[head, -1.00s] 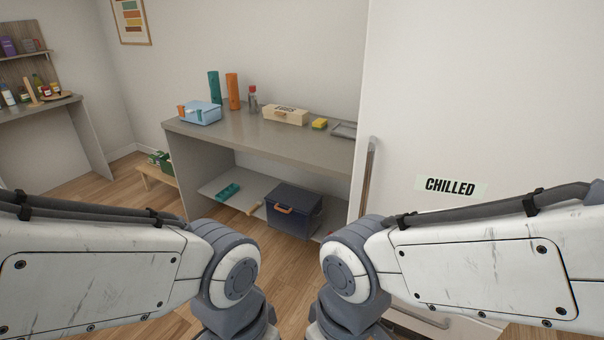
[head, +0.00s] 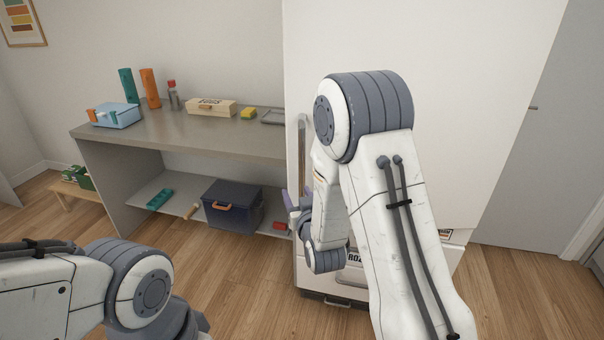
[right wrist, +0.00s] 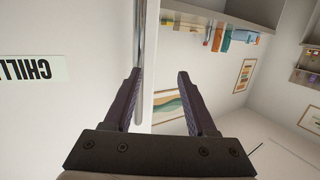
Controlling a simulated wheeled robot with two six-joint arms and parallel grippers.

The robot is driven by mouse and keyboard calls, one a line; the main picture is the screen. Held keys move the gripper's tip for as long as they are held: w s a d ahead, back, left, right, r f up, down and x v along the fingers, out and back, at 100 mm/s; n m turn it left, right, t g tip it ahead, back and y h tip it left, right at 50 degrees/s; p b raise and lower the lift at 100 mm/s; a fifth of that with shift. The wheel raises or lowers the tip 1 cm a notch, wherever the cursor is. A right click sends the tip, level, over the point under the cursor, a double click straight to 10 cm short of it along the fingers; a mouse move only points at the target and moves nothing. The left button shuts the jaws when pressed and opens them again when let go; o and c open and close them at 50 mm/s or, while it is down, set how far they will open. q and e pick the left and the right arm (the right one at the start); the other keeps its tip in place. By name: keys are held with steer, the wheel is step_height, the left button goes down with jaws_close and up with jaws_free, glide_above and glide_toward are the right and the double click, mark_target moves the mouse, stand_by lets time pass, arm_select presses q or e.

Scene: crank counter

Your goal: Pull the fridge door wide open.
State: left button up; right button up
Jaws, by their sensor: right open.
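The tall white fridge (head: 450,60) stands right of the counter, its upper door shut. Its upright metal handle (head: 302,150) runs along the door's left edge. My right gripper (head: 290,204) is at the handle's lower part, mostly hidden by my own arm. In the right wrist view it is open (right wrist: 159,74), with nothing clamped. The handle bar (right wrist: 140,30) shows there beside the left finger, close to it; I cannot tell whether they touch. The CHILLED label (right wrist: 35,69) is on the door left of the fingers. My left gripper is out of view.
The grey counter (head: 180,140) adjoins the fridge's left side, with a blue box (head: 115,116) and a wooden box (head: 210,107) on top. A dark blue bin (head: 233,205) stands on its lower shelf. The wooden floor (head: 240,290) before the fridge is clear.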

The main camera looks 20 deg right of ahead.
mark_target(303, 172)
steer(key=shift+m+t+h, duration=0.4)
steer(key=shift+t+h, duration=0.3)
steer(key=w+d, duration=0.1)
steer(key=w, duration=0.2)
steer(key=w+d+p, duration=0.1)
steer(key=w+d, duration=0.1)
steer(key=w, duration=0.1)
steer(key=w+d+p, duration=0.1)
steer(key=w, duration=0.3)
steer(key=shift+d+r, duration=0.25)
steer(key=shift+d, duration=0.15)
jaws_close()
stand_by(0.3)
